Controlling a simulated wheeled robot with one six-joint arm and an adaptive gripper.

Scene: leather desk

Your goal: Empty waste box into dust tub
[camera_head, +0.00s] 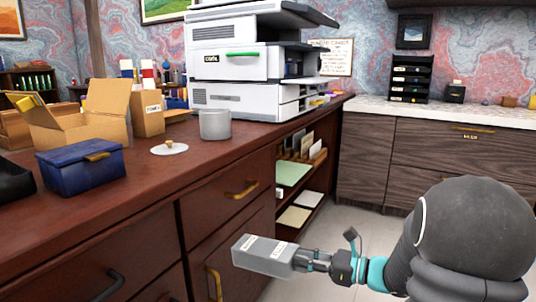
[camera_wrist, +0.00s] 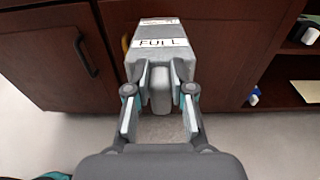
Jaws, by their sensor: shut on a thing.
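A grey waste box (camera_head: 262,255) with white labels is held out in front of the desk drawers, below the desktop. In the wrist view the box (camera_wrist: 158,62) shows a label reading "FULL". My gripper (camera_head: 304,261) is shut on the box's grip; in the wrist view its fingers (camera_wrist: 160,85) press on both sides of it. The box's contents are hidden. A grey round tub (camera_head: 215,125), likely the dust tub, stands on the desk in front of the printer. A pale round lid (camera_head: 169,149) with a knob lies beside it. The tub's inside is not visible.
A blue box (camera_head: 82,168) and an open cardboard box (camera_head: 85,120) stand left on the desk (camera_head: 120,190). The large printer (camera_head: 240,65) stands behind the tub. Drawer handles (camera_head: 241,190) stick out of the desk front. Open shelves (camera_head: 300,190) lie right of the drawers.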

